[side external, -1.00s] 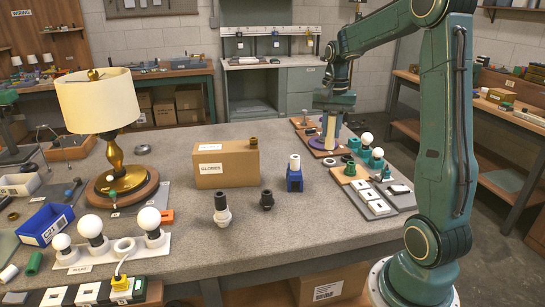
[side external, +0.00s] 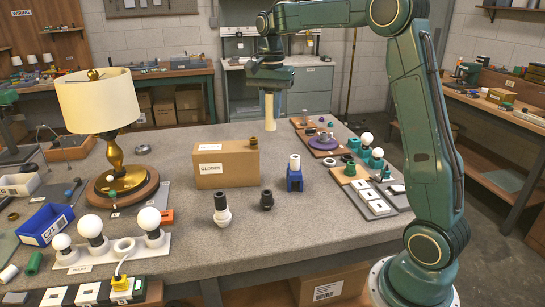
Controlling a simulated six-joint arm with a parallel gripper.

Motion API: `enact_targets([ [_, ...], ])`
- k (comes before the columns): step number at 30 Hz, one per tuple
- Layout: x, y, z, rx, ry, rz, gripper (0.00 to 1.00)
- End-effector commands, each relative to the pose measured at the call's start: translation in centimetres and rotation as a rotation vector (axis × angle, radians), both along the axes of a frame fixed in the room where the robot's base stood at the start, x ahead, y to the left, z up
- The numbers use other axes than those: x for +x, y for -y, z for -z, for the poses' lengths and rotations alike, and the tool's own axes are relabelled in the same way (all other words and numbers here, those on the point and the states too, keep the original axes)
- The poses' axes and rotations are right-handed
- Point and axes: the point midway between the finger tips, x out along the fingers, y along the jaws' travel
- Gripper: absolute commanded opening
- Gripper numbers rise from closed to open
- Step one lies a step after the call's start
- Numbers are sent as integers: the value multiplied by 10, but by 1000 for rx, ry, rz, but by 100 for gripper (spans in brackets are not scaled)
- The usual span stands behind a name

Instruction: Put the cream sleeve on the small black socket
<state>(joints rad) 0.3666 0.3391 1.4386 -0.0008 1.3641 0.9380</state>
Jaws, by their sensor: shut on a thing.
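My gripper (side external: 270,90) is shut on the cream sleeve (side external: 270,113), a slim pale tube. The sleeve hangs upright below it, over the far part of the grey table. The gap between its lower end and the tabletop is hard to judge. The fingertips are small and partly hidden by the gripper body. The small black socket (side external: 267,200) stands upright on the table in front of the cardboard box. It lies nearer the camera than the sleeve, almost straight below it in the picture, and the two are well apart.
A cardboard box (side external: 226,164) marked GLOBES stands between sleeve and socket, slightly left. A blue holder (side external: 294,178) with a white tube stands right of the socket. A black-and-white socket (side external: 222,210) stands left. A purple disc (side external: 323,142) and parts boards lie right. A lamp (side external: 100,110) stands left.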

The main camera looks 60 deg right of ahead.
Motion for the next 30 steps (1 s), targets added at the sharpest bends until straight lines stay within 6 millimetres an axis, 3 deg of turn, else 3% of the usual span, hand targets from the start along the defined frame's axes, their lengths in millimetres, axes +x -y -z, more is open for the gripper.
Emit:
enact_targets([
  [8,8,-11,-5,0,0,4,0],
  [14,7,-10,4,1,-2,4,0],
  [20,7,-10,32,1,-4,4,0],
  [30,7,-10,97,2,-5,4,0],
])
